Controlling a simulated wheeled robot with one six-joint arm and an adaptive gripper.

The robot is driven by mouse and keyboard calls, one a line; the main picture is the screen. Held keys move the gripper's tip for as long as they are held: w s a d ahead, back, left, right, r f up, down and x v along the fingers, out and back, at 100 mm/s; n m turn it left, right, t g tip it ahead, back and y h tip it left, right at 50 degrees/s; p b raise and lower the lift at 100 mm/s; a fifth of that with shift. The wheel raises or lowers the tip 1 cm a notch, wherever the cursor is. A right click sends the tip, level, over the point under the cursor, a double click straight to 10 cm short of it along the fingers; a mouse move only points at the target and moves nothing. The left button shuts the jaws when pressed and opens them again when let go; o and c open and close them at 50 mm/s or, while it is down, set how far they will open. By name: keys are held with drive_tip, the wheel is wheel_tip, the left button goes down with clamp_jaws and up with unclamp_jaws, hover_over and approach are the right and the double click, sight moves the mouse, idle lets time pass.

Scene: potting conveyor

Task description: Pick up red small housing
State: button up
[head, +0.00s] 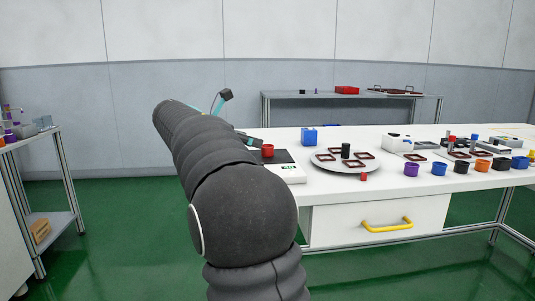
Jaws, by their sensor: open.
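Several small red parts are in the head view, and I cannot tell for sure which is the red small housing. A red cup-shaped part (267,152) stands on the black top of a white device (290,171), just right of my arm. A smaller red part (364,176) is at the table's front edge, by the round grey plate (326,166).
The white table (325,188) also bears a blue box (309,136), a white box (398,143), and purple (411,169), blue, black and orange cups at the right. A drawer (350,222) with a yellow handle is below. A shelf (50,185) stands at the left.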

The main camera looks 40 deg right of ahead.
sight(264, 155)
drive_tip(key=shift+w+f+x, duration=0.1)
drive_tip(key=shift+f+x, duration=0.1)
drive_tip(key=shift+x, duration=1.6)
drive_tip(key=shift+w+f+x, duration=0.1)
drive_tip(key=shift+f+x, duration=0.05)
drive_tip(key=shift+x, duration=1.6)
drive_tip(key=shift+a, duration=0.2)
drive_tip(key=c, duration=0.9)
